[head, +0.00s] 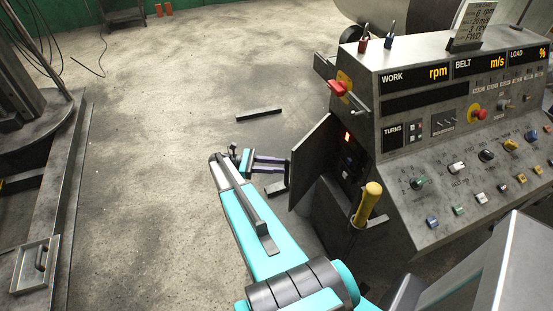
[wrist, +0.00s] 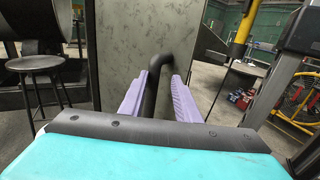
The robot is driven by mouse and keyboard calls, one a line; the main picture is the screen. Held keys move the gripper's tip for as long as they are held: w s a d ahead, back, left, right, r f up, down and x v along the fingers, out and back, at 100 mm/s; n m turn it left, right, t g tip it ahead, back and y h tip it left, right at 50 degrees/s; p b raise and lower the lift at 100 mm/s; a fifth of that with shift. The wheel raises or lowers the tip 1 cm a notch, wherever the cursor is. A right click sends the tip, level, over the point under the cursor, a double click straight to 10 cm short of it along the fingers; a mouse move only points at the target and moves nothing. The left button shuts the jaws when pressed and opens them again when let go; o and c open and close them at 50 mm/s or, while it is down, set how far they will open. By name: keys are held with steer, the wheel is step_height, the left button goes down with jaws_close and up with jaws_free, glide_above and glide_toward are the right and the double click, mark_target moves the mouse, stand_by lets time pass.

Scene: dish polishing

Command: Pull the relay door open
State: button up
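The relay door (head: 311,162) is a grey metal panel on the left side of the control console. It stands swung out at an angle, and the dark relay compartment (head: 350,160) with a red light shows behind it. In the wrist view the door's face (wrist: 140,35) fills the middle. Its black bent handle (wrist: 152,85) sits between the two purple fingers of my gripper (wrist: 163,78). The handle is close to the left finger, with a gap to the right finger, so the fingers look open around it. In the head view my gripper (head: 288,166) reaches the door's outer face.
A yellow-handled lever (head: 367,204) stands just right of the door. A red switch (head: 337,88) projects from the console above. Dark bars (head: 259,113) lie on the floor. A stool (wrist: 38,65) shows at left in the wrist view.

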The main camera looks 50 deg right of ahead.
steer(key=s+a+p, duration=0.4)
steer(key=shift+s+a+r, duration=0.3)
stand_by(0.6)
steer(key=s+a+f+m+t+y+b, duration=0.2)
steer(key=a+f, duration=0.7)
steer(key=a, duration=0.5)
steer(key=s+a+f+m+t+y+b, duration=0.2)
steer(key=s+a+f+t+y+b, duration=0.2)
steer(key=a+f, duration=0.5)
steer(key=s+a+f+m+t+y+b, duration=0.2)
steer(key=s+a+f, duration=0.3)
steer(key=a, duration=1.3)
step_height(320, 180, down, 5)
steer(key=shift+s+a+r+m+t+y+b, duration=0.15)
steer(key=shift+s+a+m+t+y+b, duration=0.15)
steer(key=shift+t+y+b, duration=0.45)
steer(key=shift+o, duration=0.3)
